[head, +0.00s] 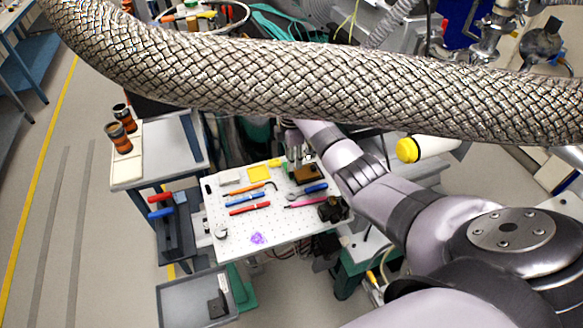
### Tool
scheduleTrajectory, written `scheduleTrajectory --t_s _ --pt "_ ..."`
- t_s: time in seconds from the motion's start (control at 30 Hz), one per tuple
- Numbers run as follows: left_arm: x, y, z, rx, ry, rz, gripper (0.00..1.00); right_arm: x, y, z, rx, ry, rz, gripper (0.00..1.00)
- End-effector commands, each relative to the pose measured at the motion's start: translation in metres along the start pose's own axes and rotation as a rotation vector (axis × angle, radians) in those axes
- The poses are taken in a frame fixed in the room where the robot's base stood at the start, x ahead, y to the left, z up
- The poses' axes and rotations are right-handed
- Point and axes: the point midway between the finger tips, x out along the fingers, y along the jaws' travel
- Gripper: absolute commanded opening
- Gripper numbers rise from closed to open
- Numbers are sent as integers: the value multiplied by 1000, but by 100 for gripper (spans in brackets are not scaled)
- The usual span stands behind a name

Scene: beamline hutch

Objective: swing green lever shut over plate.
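My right gripper (296,160) comes in from the right and points down over the back right part of a white perforated board (232,228). It is small here, and I cannot tell whether its fingers are open or shut. A brown block or plate (308,174) sits right by its fingers; I cannot tell whether they touch. I cannot clearly make out a green lever; the gripper and arm cover part of that spot. My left gripper is not in view.
A thick braided hose (300,85) crosses the view above the board. Several pens and tools, a yellow square (258,174), a purple item (257,238) and a dark device (332,209) lie on the board. A grey side table (180,150) stands left. A grey tray (180,300) is below.

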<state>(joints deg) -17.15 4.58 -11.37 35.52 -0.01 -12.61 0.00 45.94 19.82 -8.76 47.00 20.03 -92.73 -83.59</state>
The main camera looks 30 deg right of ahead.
Motion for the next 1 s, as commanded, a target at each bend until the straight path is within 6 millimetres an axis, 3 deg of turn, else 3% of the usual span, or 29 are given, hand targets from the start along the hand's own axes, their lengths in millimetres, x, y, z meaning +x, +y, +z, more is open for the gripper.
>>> scheduleTrajectory --t_s 0.13,0.33,0.73,1.0 --pt "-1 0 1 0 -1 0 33 30 -1 -1 1 1 -4 35" --pt "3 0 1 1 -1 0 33 53 0 0 2 1 0 35" --pt "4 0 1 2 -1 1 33 59 0 0 1 0 1 35" --pt "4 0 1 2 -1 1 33 59 0 0 1 0 1 18"
